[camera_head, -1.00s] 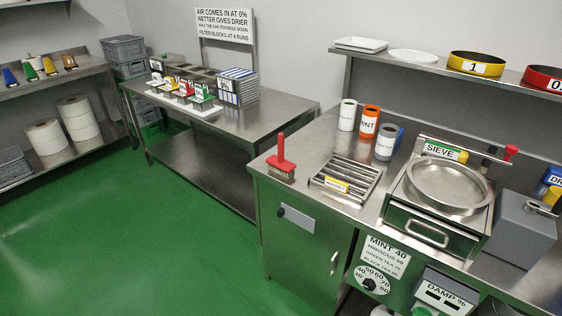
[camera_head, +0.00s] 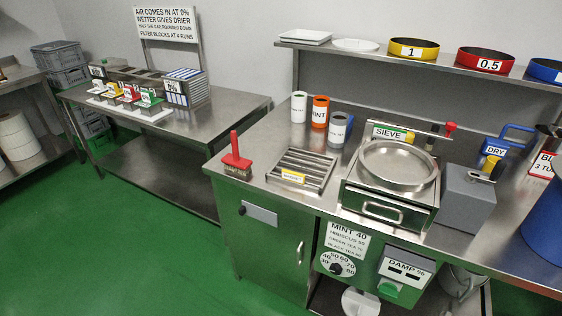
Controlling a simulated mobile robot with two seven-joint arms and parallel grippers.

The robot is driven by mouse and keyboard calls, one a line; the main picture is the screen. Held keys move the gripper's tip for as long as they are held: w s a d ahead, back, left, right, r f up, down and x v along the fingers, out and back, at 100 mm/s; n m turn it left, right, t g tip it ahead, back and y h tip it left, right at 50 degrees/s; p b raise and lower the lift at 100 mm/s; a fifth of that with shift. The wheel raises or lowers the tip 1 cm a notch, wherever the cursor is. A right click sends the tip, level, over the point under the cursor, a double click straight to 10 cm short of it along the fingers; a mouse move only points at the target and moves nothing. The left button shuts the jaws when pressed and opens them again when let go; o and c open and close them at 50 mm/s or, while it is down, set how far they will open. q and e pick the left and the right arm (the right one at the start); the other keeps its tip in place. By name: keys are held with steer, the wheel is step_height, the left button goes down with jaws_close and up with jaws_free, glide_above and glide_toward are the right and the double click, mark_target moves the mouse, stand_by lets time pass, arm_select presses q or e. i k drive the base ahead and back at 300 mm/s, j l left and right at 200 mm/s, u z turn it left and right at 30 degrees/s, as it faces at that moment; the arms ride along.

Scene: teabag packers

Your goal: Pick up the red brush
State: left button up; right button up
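The red brush (camera_head: 236,160) stands on the near left corner of the steel counter (camera_head: 256,152). Its red handle points up and its bristles rest on the counter top. It is left of the slotted metal magnet grate (camera_head: 301,169) and apart from it. Neither of my grippers shows in the head view.
The sieve (camera_head: 398,165) sits on a drawer unit right of the grate, with a grey box (camera_head: 467,197) beside it. White, orange and grey canisters (camera_head: 319,112) stand behind. A second steel table (camera_head: 200,118) is at left. Green floor (camera_head: 150,230) is clear in front.

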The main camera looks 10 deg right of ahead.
mark_target(233, 163)
steer(key=i+j+z, duration=0.1)
steer(key=z, duration=0.75)
steer(key=j+z, duration=0.65)
steer(key=j, duration=0.7)
steer(key=k+j+z, duration=0.15)
steer(key=j, duration=0.75)
steer(key=k+j+z, duration=0.15)
steer(key=j, duration=0.3)
